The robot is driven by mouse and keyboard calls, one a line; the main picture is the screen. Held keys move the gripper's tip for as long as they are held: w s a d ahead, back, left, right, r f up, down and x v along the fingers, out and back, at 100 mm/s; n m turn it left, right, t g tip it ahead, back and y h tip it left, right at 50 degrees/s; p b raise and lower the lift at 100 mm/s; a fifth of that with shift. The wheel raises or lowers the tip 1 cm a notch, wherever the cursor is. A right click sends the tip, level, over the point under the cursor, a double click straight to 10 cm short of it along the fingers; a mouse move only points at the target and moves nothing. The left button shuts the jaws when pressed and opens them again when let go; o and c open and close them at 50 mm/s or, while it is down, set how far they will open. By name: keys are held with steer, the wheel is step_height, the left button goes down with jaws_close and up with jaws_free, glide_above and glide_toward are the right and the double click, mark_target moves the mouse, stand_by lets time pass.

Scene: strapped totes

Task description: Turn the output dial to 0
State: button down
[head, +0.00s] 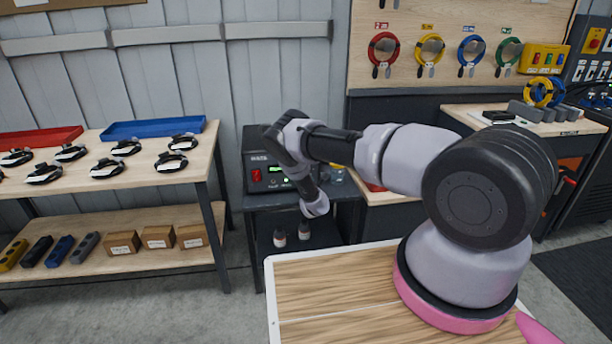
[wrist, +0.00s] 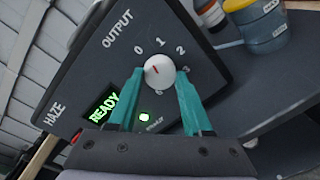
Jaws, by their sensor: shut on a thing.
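The output dial (wrist: 161,75) is a round white knob with a short red mark, on the dark panel of the haze machine (wrist: 85,65). The numbers 0, 1, 2 and 3 run around its upper side. The red mark lies on the left of the knob, on the side of the 0; its exact aim is hard to tell. My gripper (wrist: 160,82) has its teal fingers shut on the dial, one on each side. In the head view the haze machine (head: 256,160) stands behind my arm, which hides the dial and gripper. A green READY display (wrist: 101,107) is lit.
The machine stands on a dark stand (head: 345,215) with small bottles (head: 279,238) on its lower shelf. Blue and orange containers (wrist: 258,22) stand close beside the machine.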

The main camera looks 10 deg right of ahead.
steer(key=shift+n, duration=1.4)
steer(key=shift+c, duration=1.6)
jaws_free()
steer(key=s, duration=1.1)
steer(key=shift+a+r, duration=0.2)
steer(key=shift+a, duration=0.05)
